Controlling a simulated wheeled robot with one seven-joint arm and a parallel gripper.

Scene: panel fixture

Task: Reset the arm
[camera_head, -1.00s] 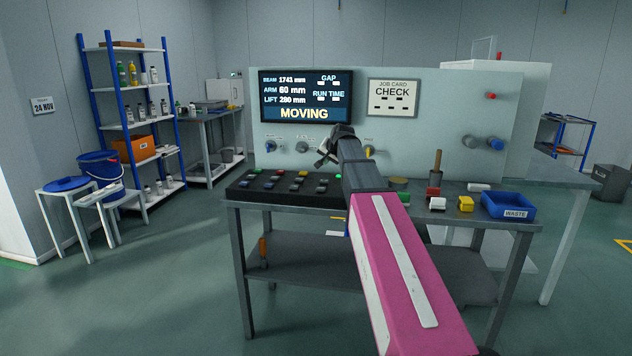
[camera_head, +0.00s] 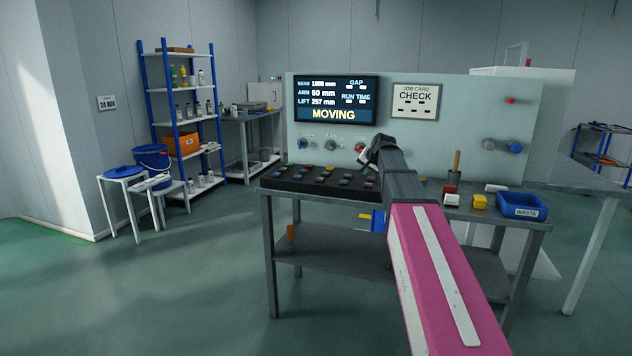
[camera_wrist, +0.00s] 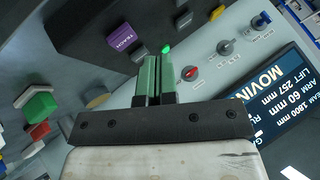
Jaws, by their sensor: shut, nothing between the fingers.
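My gripper (camera_head: 366,158) is at the end of my pink and grey arm (camera_head: 430,265), above the workbench and in front of the panel. In the wrist view my gripper (camera_wrist: 154,60) shows two green fingers shut together with nothing between them. The screen (camera_head: 333,99) reads MOVING, with ARM 60 mm and LIFT 257 mm. The screen also shows in the wrist view (camera_wrist: 285,90), turned on its side. In the head view the gripper's fingers are small and partly hidden by the wrist.
A black button box (camera_head: 300,180) lies on the bench left of my gripper. Knobs (camera_head: 331,146) stick out of the panel (camera_head: 460,130) close by. Open floor (camera_head: 190,290) lies left of the bench.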

